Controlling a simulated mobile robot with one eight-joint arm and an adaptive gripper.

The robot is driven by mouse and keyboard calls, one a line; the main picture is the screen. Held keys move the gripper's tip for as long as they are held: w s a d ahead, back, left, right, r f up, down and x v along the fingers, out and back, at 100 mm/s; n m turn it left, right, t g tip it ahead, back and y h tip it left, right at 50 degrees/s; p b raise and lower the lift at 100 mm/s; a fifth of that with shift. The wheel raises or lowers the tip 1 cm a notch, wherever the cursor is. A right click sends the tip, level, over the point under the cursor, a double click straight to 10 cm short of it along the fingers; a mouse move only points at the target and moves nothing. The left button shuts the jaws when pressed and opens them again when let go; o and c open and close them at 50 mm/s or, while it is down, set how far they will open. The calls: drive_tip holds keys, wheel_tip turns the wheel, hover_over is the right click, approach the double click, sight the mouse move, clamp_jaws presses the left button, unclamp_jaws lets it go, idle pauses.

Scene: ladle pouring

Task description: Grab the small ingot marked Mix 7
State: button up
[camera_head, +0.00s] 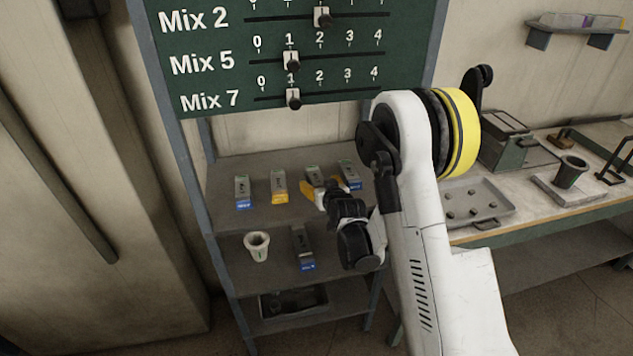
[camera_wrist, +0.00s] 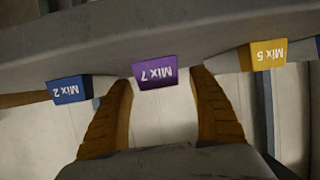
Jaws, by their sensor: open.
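The small Mix 7 ingot (camera_head: 314,177) stands on the upper shelf, third from the left in the head view. Its purple labelled end (camera_wrist: 156,72) faces the wrist camera, with the text upside down. My gripper (camera_head: 328,189) is at the shelf's front and hides that end in the head view. In the wrist view my gripper's (camera_wrist: 163,82) two orange fingers are open, their tips on either side of the purple end. I cannot tell whether they touch it. The blue Mix 2 ingot (camera_wrist: 68,89) and yellow Mix 5 ingot (camera_wrist: 268,54) lie outside the fingers.
The upper shelf (camera_head: 225,205) also bears a blue-ended ingot (camera_head: 243,192) at its left. Below stand a pale cup (camera_head: 257,246) and a larger blue-ended ingot (camera_head: 303,247). A green slider board (camera_head: 210,85) hangs above. A workbench with a tray (camera_head: 480,202) is right.

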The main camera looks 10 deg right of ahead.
sight(318, 181)
drive_tip(key=x, duration=0.3)
drive_tip(key=shift+w, duration=0.25)
clamp_jaws()
drive_tip(key=shift+r, duration=0.1)
